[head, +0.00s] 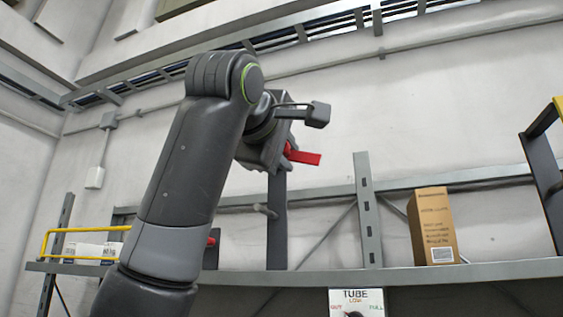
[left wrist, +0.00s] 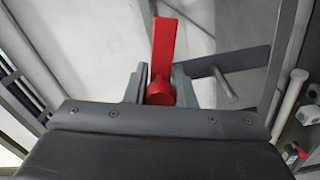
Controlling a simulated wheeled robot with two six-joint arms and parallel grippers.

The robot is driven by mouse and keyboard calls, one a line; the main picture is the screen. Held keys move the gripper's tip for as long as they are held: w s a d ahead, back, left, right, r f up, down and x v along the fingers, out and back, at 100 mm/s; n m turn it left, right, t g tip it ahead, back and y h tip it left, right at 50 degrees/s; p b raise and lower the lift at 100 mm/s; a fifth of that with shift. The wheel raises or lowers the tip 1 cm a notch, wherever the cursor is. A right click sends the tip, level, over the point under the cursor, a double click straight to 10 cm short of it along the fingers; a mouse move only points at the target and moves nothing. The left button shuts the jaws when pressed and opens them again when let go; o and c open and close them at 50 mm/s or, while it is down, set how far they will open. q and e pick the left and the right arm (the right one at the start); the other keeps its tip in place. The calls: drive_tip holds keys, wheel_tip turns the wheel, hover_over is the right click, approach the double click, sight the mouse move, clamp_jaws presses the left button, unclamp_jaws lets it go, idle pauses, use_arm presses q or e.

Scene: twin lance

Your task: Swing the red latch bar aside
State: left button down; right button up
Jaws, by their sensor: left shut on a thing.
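The red latch bar (head: 304,156) sticks out to the right of my left gripper (head: 278,150) in the head view, tilted slightly downward. In the left wrist view the red bar (left wrist: 163,45) points up the picture from a round red end (left wrist: 160,92). That end sits between the two grey fingers of my left gripper (left wrist: 158,88), which is shut on it. A dark upright post (head: 277,225) stands below the gripper in the head view, with a peg (head: 265,211) on it. My gripper hides the post's top. My right gripper is not in view.
A grey shelf (head: 420,273) runs across the lower part, with a brown carton (head: 433,227) on its right. White boxes (head: 85,251) stand behind a yellow rail (head: 45,243) at the left. A sign reading TUBE (head: 356,302) hangs below the shelf.

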use_arm(q)
drive_tip(key=r+n, duration=0.2)
drive_tip(key=n, duration=0.1)
drive_tip(key=shift+d+n, duration=0.15)
drive_tip(key=shift+n, duration=0.15)
drive_tip(key=shift+r+n, duration=0.2)
drive_tip(key=shift+n, duration=0.3)
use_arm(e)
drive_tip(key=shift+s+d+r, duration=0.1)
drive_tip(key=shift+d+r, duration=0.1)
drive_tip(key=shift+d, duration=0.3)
use_arm(q)
drive_tip(key=shift+r, duration=0.1)
drive_tip(key=c, duration=1.2)
unclamp_jaws()
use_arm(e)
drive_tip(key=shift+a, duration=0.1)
